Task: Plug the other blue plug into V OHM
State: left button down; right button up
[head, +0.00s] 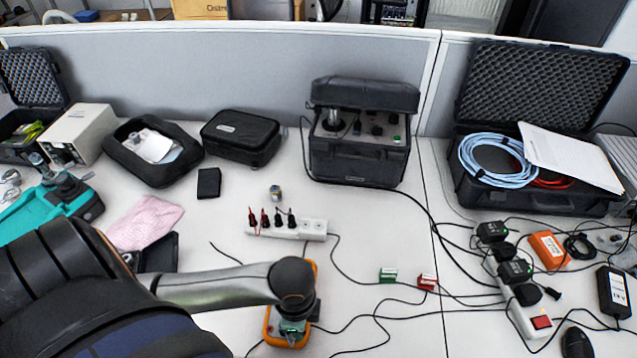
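An orange-edged device that looks like a multimeter (268,327) lies on the table at the bottom centre. My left arm comes in from the lower left, and its dark wrist covers the upper part of this device. The fingers of my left gripper cannot be made out under the wrist. I cannot see the V OHM socket or make out any blue plug. A white power strip (312,230) behind the wrist holds several small red and black plugs (265,218). My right gripper is not in view.
Small green (388,275) and red (427,281) blocks lie right of the wrist among loose black cables. A second power strip (523,316) with black adapters stands farther right. An open black case (535,200) is at the back right. A pink cloth (146,222) lies left.

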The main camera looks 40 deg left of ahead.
pick_arm(q)
jog(key=shift+f, duration=0.1)
jog(key=c, duration=0.7)
grip_release()
jog(key=shift+r+p, duration=0.9)
jog(key=shift+r, duration=1.65)
jog(key=shift+w, duration=0.1)
